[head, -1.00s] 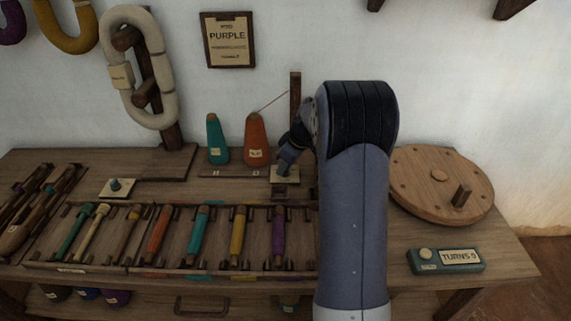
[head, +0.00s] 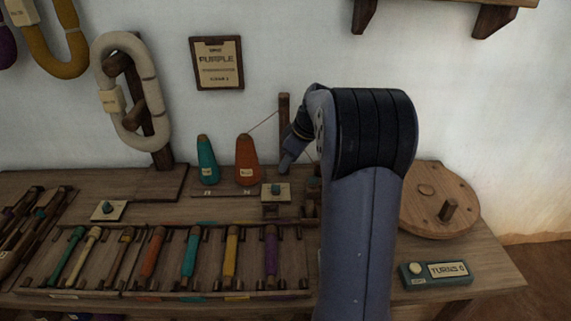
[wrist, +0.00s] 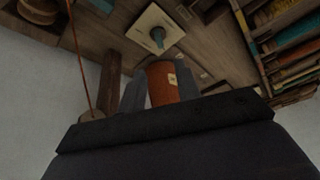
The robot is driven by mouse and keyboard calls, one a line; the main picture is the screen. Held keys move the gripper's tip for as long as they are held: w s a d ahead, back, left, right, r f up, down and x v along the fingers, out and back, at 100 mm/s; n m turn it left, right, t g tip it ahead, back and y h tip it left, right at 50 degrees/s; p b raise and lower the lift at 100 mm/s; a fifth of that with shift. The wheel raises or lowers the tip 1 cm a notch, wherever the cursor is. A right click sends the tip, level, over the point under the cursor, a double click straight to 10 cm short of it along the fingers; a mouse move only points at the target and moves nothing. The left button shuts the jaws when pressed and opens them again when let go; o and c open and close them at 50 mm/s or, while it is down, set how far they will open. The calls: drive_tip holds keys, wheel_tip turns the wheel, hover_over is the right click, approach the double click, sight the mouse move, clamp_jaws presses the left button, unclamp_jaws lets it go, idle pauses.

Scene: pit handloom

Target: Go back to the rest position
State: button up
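My gripper (head: 287,163) is up at the end of my bent arm, above and a little right of a small pale plate with a dark teal knob (head: 276,189). It touches nothing that I can see. In the wrist view its two grey fingers (wrist: 160,92) stand apart. An orange cone (wrist: 162,85) shows between them, but in the head view that orange cone (head: 247,161) stands on its rack left of the gripper. The knob also shows in the wrist view (wrist: 158,37). My arm hides part of the table.
A teal cone (head: 207,161) stands beside the orange one. A thread runs from the orange cone to a wooden post (head: 283,122). A tray of coloured bobbins (head: 190,292) lies in front. A wooden wheel (head: 432,212) and a counter reading TURNS 0 (head: 436,273) are at right.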

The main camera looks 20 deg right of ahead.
sight(275, 186)
drive_tip(key=b+x, duration=0.2)
drive_tip(key=x, duration=0.8)
drive_tip(key=shift+w+a+f, duration=0.1)
drive_tip(key=shift+w+f, duration=0.1)
drive_tip(key=shift+f, duration=0.15)
drive_tip(key=shift+f, duration=0.25)
drive_tip(key=shift+r+m+h, duration=0.3)
drive_tip(key=shift+r+m, duration=0.05)
drive_tip(key=shift+m, duration=0.35)
drive_tip(key=m+h+p, duration=0.1)
drive_tip(key=m, duration=0.1)
drive_tip(key=m+t, duration=0.1)
drive_tip(key=m, duration=0.2)
drive_tip(key=shift+h+p, duration=0.4)
drive_tip(key=shift+f+m+h, duration=0.15)
drive_tip(key=shift+m+h, duration=0.35)
drive_tip(key=shift+m, duration=0.9)
drive_tip(key=shift+m+h+b, duration=0.6)
drive_tip(key=shift+m+b, duration=0.1)
drive_tip(key=shift+m, duration=0.7)
drive_tip(key=p+v, duration=0.2)
drive_tip(key=v, duration=0.7)
drive_tip(key=shift+r, duration=0.3)
